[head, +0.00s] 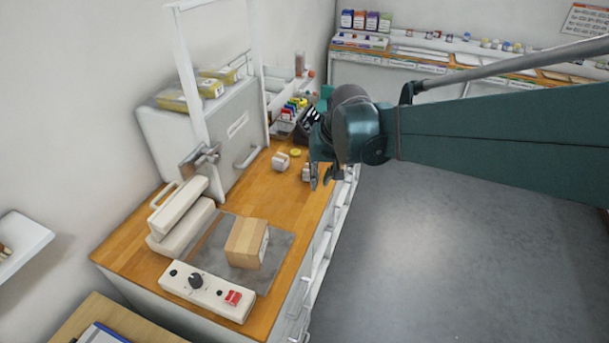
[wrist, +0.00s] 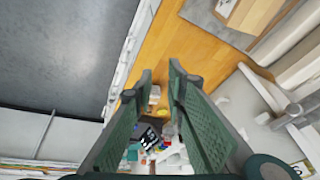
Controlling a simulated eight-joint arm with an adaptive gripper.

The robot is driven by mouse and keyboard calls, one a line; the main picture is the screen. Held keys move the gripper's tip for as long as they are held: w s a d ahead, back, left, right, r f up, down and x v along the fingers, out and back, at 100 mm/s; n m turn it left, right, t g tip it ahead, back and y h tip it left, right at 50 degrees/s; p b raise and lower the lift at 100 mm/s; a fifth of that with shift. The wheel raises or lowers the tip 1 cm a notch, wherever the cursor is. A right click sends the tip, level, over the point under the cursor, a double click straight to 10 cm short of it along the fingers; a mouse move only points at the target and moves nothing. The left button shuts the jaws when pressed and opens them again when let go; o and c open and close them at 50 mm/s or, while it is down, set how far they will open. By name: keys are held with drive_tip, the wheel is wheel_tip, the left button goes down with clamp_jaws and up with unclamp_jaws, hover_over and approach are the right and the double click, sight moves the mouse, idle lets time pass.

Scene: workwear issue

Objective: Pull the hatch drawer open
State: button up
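The hatch drawer (head: 222,152) is a pale grey front with a slot-like label and a light bar handle (head: 248,157) low on its right side. It stands on the wooden worktop and looks shut. My gripper (head: 320,180) hangs to the right of the handle, above the worktop's right edge, apart from the drawer. In the wrist view my gripper (wrist: 162,74) shows two green fingers with a gap between them and nothing held.
A cardboard box (head: 246,243) sits on a grey mat near a control panel (head: 207,291). Small white items (head: 281,161) and a yellow roll (head: 295,152) lie between handle and gripper. Coloured items fill a rack (head: 292,113) behind. Grey floor (head: 430,250) is free at right.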

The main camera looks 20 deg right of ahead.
drive_tip(key=w+d+f+m+g+b, duration=0.1)
drive_tip(key=w+d+f+b, duration=0.1)
drive_tip(key=w+d+f, duration=0.3)
drive_tip(key=w+d+f+m+b, duration=0.1)
drive_tip(key=d+f+b, duration=0.15)
drive_tip(key=f, duration=0.45)
drive_tip(key=m+g+y+b, duration=0.1)
drive_tip(key=m+y+b, duration=0.15)
drive_tip(key=b, duration=0.35)
approach(338, 217)
drive_tip(key=shift+w+a+r+h, duration=0.1)
drive_tip(key=shift+w+a+h, duration=0.25)
drive_tip(key=shift+a+h, duration=0.1)
drive_tip(key=shift+b+x, duration=0.8)
drive_tip(key=shift+x, duration=3.1)
drive_tip(key=shift+s, duration=0.15)
clamp_jaws()
drive_tip(key=shift+d+m, duration=0.1)
drive_tip(key=shift+m, duration=0.15)
